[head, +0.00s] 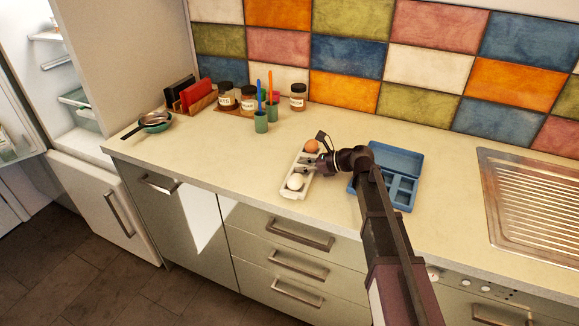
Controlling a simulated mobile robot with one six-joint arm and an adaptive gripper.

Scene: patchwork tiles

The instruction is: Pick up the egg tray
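The egg tray (287,188) is a narrow white tray lying on the beige counter. A brown egg (311,146) sits at its far end and a white egg (295,182) at its near end. My gripper (315,156) reaches in from the right, over or beside the tray's middle. Its dark fingers look spread apart, one toward the brown egg and one toward the white egg. I see nothing held between them. Whether a finger touches the tray cannot be told. My gripper hides part of the tray's middle and right side.
A blue compartment box (398,160) stands close to the right, partly behind my arm. A metal drainer (530,195) is further right. Jars (298,97), green cups (261,123), a red rack (197,95) and a pan (154,122) stand toward the back left. The counter left of the tray is clear.

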